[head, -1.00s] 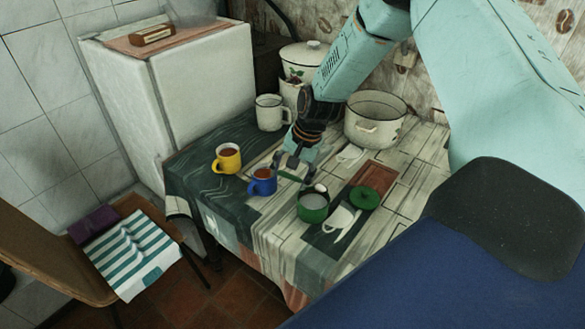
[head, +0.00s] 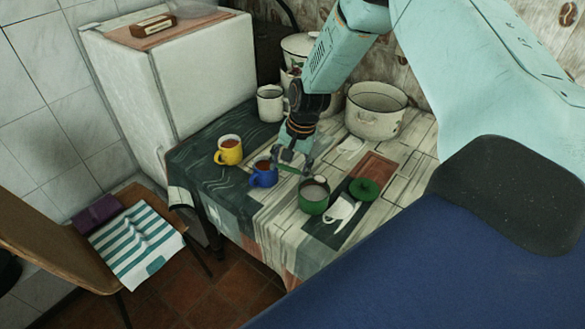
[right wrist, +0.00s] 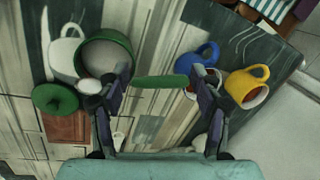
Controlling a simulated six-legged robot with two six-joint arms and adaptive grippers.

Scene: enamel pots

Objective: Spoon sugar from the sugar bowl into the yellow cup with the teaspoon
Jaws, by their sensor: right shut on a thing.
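My right gripper (head: 292,163) is shut on the teaspoon, whose green handle (right wrist: 160,82) spans between the fingers in the right wrist view. The spoon's pale bowl end (right wrist: 90,87) sticks out beyond one finger, by the rim of the sugar bowl; I cannot tell whether it touches. The green sugar bowl (head: 314,200) stands open with pale contents; it also shows in the right wrist view (right wrist: 84,45). The yellow cup (head: 229,152) stands upright at the left with brown liquid inside; it also shows in the right wrist view (right wrist: 240,85). My left gripper is not in view.
A blue cup (head: 263,175) with brown liquid stands between the yellow cup and the sugar bowl. A green lid (head: 364,189) lies right of the sugar bowl. A white mug (head: 270,103) and a large white pot (head: 376,122) stand behind.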

